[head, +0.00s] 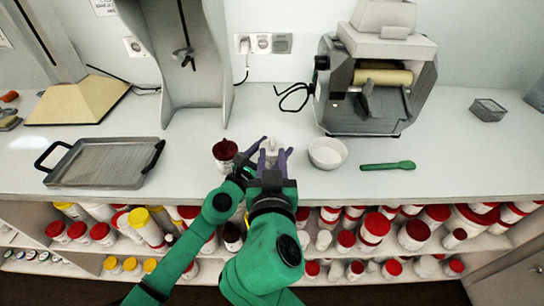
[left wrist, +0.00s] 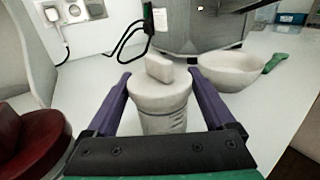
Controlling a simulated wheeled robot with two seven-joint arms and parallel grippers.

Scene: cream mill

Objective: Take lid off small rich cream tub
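The small white tub (head: 271,147) stands on the counter. In the left wrist view its lid (left wrist: 160,87), a pale disc with an upright tab, sits on top of the ribbed body (left wrist: 164,122). My left gripper (left wrist: 158,78) has one purple finger on each side of the tub, close against it; it appears shut on the tub, though the contact faces are hidden. My right gripper (head: 274,157) shows in the head view with its fingers apart, overlapping the tub. It is not visible in the left wrist view, where nothing touches the lid's tab.
A dark red-lidded jar (head: 225,154) stands close left of the tub. A white bowl (head: 327,153) and a green spoon (head: 388,166) lie to the right. A roller machine (head: 372,90) stands behind, a grey tray (head: 104,163) at the left. Shelves of tubs run below the counter.

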